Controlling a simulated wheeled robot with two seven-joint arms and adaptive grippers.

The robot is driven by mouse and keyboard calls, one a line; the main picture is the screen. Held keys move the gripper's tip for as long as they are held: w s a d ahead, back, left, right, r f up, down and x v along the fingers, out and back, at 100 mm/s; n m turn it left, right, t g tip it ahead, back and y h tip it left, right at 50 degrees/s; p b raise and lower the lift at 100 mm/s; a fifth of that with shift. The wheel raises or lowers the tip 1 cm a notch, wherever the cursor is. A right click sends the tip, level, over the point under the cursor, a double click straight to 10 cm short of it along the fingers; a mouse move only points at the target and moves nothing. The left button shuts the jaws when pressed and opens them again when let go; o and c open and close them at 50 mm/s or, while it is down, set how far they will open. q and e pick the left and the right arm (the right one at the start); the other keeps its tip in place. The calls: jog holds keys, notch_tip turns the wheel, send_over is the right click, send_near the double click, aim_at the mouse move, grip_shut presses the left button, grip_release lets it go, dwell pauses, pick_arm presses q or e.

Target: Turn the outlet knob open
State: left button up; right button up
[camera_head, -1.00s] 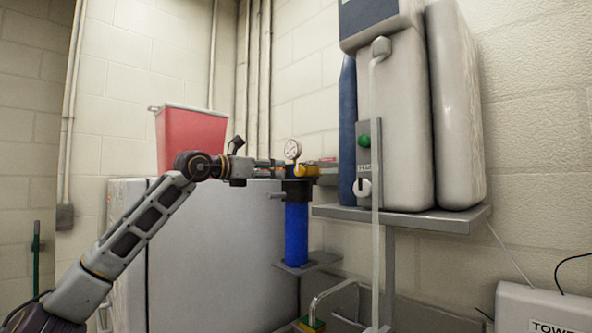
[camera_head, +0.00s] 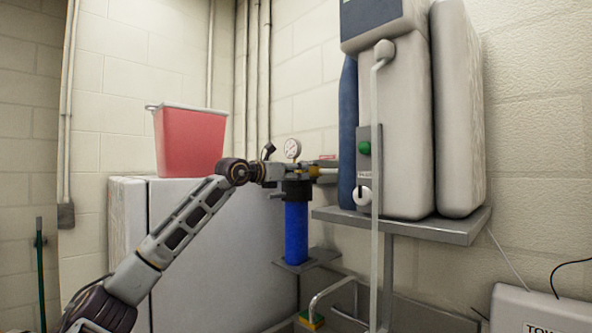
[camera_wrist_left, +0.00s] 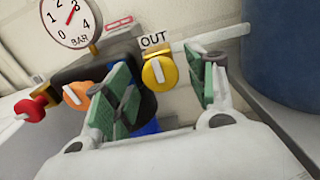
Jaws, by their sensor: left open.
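The outlet knob (camera_wrist_left: 158,73) is a round yellow knob with a white bar, below a white OUT label (camera_wrist_left: 154,40) in the left wrist view. The bar stands close to upright there, slightly tilted. In the head view only a bit of yellow (camera_head: 314,172) shows at the gripper's tip. My left gripper (camera_wrist_left: 165,90) is open, with its green-padded fingers to either side of the knob in the picture. I see no clear contact. My left gripper (camera_head: 300,171) also shows in front of the filter's head. My right gripper is out of view.
An orange knob (camera_wrist_left: 76,95), a red knob (camera_wrist_left: 36,108) and a pressure gauge (camera_wrist_left: 68,18) sit left of the outlet knob. The blue filter housing (camera_head: 296,232) hangs below. A dark blue cylinder (camera_wrist_left: 288,45) stands close on the right. A red bin (camera_head: 190,141) is behind my arm.

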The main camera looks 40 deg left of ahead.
pick_arm(q)
jog(key=shift+w, duration=0.25)
jog(key=c, duration=1)
jog(key=shift+c, duration=0.2)
